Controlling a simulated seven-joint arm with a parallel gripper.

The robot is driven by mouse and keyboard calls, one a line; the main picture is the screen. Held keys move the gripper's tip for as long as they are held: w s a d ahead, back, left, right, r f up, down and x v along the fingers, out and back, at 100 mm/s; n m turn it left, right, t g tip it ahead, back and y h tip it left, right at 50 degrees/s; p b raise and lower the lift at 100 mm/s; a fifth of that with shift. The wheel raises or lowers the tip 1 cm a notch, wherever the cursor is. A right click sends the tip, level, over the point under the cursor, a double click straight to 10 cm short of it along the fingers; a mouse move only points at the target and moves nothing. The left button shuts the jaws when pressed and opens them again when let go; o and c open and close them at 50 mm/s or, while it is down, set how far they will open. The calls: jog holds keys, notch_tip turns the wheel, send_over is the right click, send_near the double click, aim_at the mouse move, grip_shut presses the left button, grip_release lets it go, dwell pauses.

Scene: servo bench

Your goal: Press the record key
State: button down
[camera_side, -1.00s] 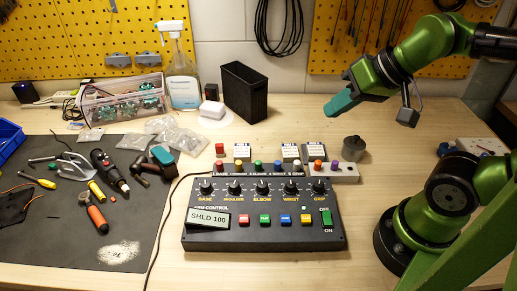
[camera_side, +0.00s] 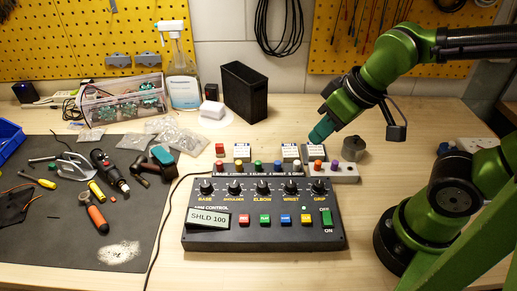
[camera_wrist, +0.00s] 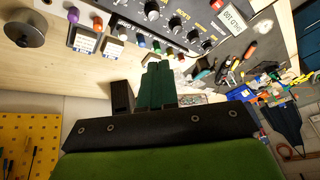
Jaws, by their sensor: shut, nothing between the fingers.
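The control box (camera_side: 262,238) lies on the bench with a display reading SHLD 100 (camera_side: 208,219), a row of knobs and several coloured front keys, among them a red key (camera_side: 244,219). Behind it runs a row of coloured caps, including an orange cap (camera_side: 318,165) and a purple cap (camera_side: 335,165). Small label cards (camera_side: 313,152) stand behind the caps; their writing is too small to read. I cannot tell which key is marked record. My gripper (camera_side: 317,136) is shut and empty, above and behind the orange cap, apart from it. Its teal fingers show in the wrist view (camera_wrist: 157,68).
A grey metal cylinder (camera_side: 353,149) stands right of the caps. A black bin (camera_side: 245,92) and a spray bottle (camera_side: 182,80) stand at the back. Tools lie on the dark mat (camera_side: 130,215) at left. Bare bench lies between the bin and the cards.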

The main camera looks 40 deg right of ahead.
jog(key=a+f+n+h, duration=0.2)
jog(key=a+f+n, duration=0.15)
jog(key=n, duration=0.65)
jog(key=n+t, duration=0.4)
jog(key=n, duration=2.9)
send_over(247, 222)
jog(key=f, duration=0.1)
jog(key=shift+w+n, duration=0.1)
jog(key=shift+n, duration=0.5)
jog(key=shift+f, duration=0.2)
jog(key=shift+f, duration=4.3)
jog(key=shift+f, duration=0.4)
